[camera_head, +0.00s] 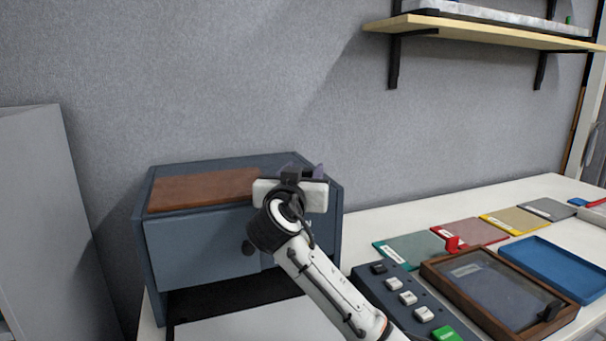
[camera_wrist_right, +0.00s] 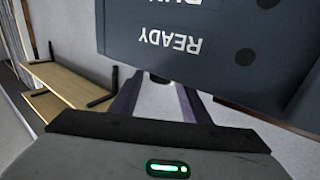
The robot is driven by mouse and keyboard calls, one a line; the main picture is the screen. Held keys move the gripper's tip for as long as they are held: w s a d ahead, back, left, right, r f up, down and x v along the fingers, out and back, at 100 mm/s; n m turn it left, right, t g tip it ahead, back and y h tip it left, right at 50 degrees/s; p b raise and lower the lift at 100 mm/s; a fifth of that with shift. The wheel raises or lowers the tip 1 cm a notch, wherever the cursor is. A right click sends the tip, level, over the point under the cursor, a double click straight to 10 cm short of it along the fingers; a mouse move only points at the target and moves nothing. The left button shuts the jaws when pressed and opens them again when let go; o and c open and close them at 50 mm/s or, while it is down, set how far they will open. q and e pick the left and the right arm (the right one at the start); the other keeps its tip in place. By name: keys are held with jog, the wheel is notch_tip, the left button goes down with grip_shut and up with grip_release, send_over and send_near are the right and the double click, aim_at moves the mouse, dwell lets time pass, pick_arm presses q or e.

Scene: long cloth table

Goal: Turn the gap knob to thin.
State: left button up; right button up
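The blue-grey machine (camera_head: 195,250) with a brown top panel stands on the table at the left. My left gripper is out of view.
Right of the machine are a button panel (camera_head: 378,284), a wooden-framed tray (camera_head: 440,278), a blue tray (camera_head: 560,262) and several coloured sheets (camera_head: 470,231). A wall shelf (camera_head: 490,34) hangs at the upper right. A grey block (camera_head: 40,210) stands left.

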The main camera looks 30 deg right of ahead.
jog(key=shift+a+f, duration=0.1)
jog(key=shift+f, duration=0.05)
jog(key=shift+s+a, duration=0.25)
jog(key=v, duration=0.9)
jog(key=shift+s, duration=0.2)
jog(key=shift+a, duration=0.1)
